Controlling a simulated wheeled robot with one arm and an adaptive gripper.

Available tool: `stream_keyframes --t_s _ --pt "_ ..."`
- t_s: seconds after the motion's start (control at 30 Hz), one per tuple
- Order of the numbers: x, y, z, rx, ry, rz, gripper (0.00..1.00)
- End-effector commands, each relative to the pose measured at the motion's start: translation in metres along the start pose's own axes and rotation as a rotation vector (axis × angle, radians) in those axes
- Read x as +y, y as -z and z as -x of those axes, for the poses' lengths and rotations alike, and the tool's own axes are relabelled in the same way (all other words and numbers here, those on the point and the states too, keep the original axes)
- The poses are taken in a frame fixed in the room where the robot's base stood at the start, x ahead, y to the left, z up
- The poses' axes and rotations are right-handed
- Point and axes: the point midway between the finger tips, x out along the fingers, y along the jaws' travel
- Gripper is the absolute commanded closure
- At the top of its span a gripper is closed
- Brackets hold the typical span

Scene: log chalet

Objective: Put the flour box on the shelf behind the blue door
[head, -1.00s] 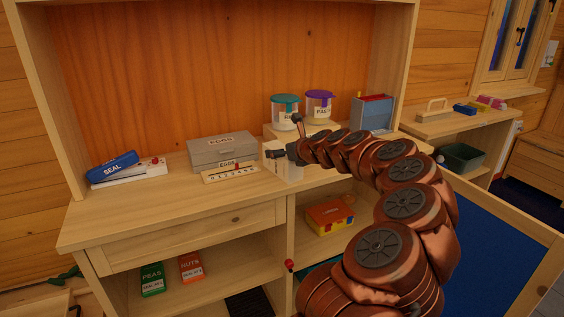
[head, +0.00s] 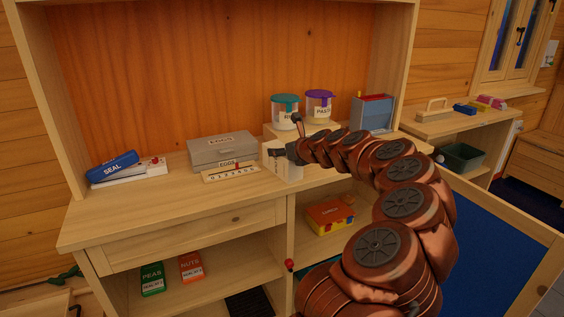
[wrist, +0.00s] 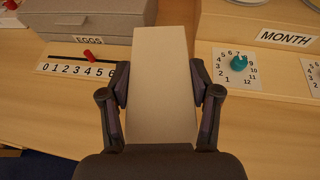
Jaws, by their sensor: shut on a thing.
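My gripper (head: 284,152) is shut on a plain white box, which I take to be the flour box (head: 286,172); no label on it shows. In the wrist view the pale box (wrist: 163,65) stands between the two fingers (wrist: 160,98). The box is at the worktop, beside the egg box; I cannot tell if it touches the surface. The blue door (head: 495,245) stands open at the lower right. The shelf (head: 312,243) in the right-hand compartment holds a red and yellow box (head: 330,216). My arm hides part of this compartment.
A grey egg box (head: 222,151) with a number strip (head: 231,173) lies left of the gripper. Jars (head: 285,112) and a blue-grey holder (head: 372,113) stand behind on the right. Peas (head: 152,279) and nuts (head: 191,267) packets lie in the left compartment. The worktop's front left is clear.

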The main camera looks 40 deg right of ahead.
Motion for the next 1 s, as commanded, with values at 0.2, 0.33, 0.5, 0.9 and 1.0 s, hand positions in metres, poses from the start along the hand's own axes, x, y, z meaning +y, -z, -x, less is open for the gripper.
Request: stream_keyframes --t_s 0.2,0.33,0.5,0.9,1.0 --pt "0.000 0.000 0.000 0.000 -0.001 0.001 0.99" --pt "0.000 0.000 0.000 0.000 -0.001 0.001 1.00" --pt "0.000 -0.002 0.001 0.000 0.000 0.001 1.00" --pt "-0.001 -0.030 0.013 -0.001 0.002 0.002 1.00" --pt "-0.001 -0.032 0.020 -0.001 0.002 0.000 1.00"
